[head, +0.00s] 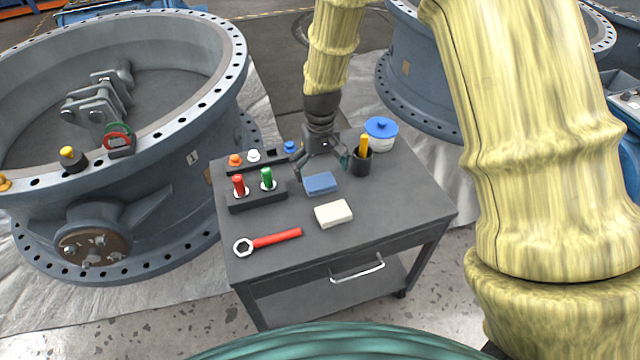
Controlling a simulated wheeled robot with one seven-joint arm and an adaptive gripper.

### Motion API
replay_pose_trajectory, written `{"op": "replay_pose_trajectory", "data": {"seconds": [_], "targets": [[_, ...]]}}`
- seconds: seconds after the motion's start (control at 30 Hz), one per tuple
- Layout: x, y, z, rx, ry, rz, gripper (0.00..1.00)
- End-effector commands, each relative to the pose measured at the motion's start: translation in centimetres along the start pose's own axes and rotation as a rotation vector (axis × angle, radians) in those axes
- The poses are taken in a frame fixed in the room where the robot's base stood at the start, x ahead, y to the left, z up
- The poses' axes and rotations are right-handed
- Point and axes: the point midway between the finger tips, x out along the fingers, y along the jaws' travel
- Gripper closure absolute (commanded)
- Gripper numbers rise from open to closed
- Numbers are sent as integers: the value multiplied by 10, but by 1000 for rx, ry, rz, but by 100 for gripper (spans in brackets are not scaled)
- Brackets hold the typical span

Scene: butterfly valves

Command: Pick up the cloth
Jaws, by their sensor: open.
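Two soft-looking flat pieces lie on the grey cart top (400,200): a blue folded piece (320,184) and a cream folded piece (333,214) in front of it. Either could be the cloth; the picture does not settle which. My gripper (323,170) is open and points down just behind and over the blue piece, with one finger at its left and one at the right by the black cup. It holds nothing. Whether the fingertips touch the cart top cannot be told.
A black cup (361,162) with a yellow item stands close right of my gripper, a blue-lidded tub (381,134) behind it. A red wrench (268,241) lies in front. The cart's right front is clear.

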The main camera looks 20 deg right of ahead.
Motion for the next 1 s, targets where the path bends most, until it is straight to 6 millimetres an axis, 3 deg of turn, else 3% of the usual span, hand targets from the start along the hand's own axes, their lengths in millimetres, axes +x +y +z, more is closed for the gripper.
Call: {"op": "replay_pose_trajectory", "data": {"seconds": [0.3, 0.6, 0.67, 0.87, 1.0], "targets": [[38, 0, -3, 0, -2, 0, 0], [44, 0, -3, 0, 0, 0, 0], [44, 0, -3, 0, 0, 0, 7], [44, 0, -3, 0, 0, 0, 44], [44, 0, -3, 0, 0, 0, 47]]}}
